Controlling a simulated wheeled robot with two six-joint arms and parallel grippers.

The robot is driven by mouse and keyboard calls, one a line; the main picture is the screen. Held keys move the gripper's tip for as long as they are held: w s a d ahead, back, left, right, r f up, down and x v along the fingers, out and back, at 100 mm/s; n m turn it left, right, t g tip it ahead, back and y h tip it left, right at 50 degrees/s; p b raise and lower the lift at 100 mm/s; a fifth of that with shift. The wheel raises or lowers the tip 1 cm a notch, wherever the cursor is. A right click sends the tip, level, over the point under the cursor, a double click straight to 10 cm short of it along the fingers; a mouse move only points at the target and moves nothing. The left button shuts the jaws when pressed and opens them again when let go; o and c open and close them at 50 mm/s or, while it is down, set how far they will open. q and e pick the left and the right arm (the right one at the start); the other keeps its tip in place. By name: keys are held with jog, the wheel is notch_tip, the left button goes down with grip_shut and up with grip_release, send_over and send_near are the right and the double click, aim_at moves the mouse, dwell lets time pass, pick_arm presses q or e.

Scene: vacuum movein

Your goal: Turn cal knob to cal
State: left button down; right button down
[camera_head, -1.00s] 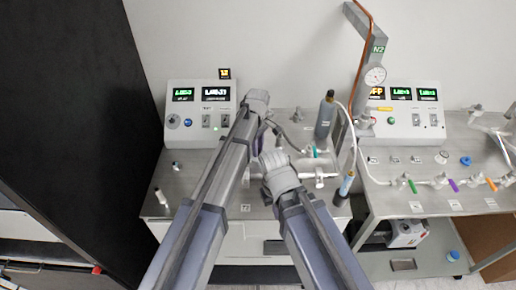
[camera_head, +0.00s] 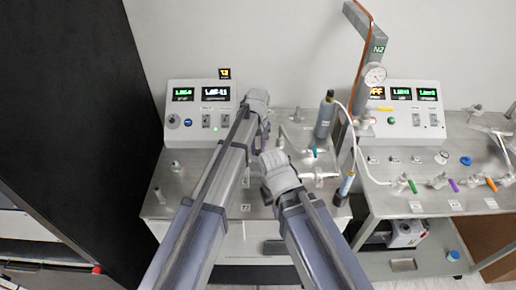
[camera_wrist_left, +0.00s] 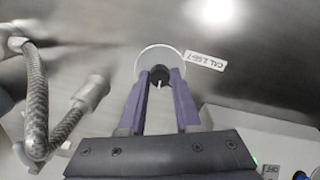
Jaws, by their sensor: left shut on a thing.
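The cal knob (camera_wrist_left: 159,76) is a small black knob with a white pointer line, on a round white dial plate (camera_wrist_left: 146,66) in the left wrist view. A tag reading "CAL 2.5E-7" (camera_wrist_left: 206,62) lies beside it. My left gripper (camera_wrist_left: 160,79) has its purple fingers on both sides of the knob, shut on it. In the head view my left arm's end (camera_head: 257,103) hides the knob. My right arm's end (camera_head: 277,170) is low over the same bench; its fingers are hidden, so I cannot tell their state.
A control box with green displays (camera_head: 200,98) stands at the back left. A right bench (camera_head: 440,205) carries coloured valves. A dark panel (camera_head: 75,120) closes the left side. A braided hose (camera_wrist_left: 38,100) runs left of my left gripper.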

aim_at(258, 151)
pick_arm(q)
jog(key=m, duration=0.5)
jog(key=shift+m, duration=0.3)
jog(key=m, duration=0.5)
jog(key=shift+m, duration=0.3)
jog(key=c, duration=0.6)
grip_release()
notch_tip(258, 151, up, 8)
jog(key=p, duration=0.8)
jog(key=shift+f, duration=0.1)
pick_arm(e)
notch_tip(258, 151, up, 8)
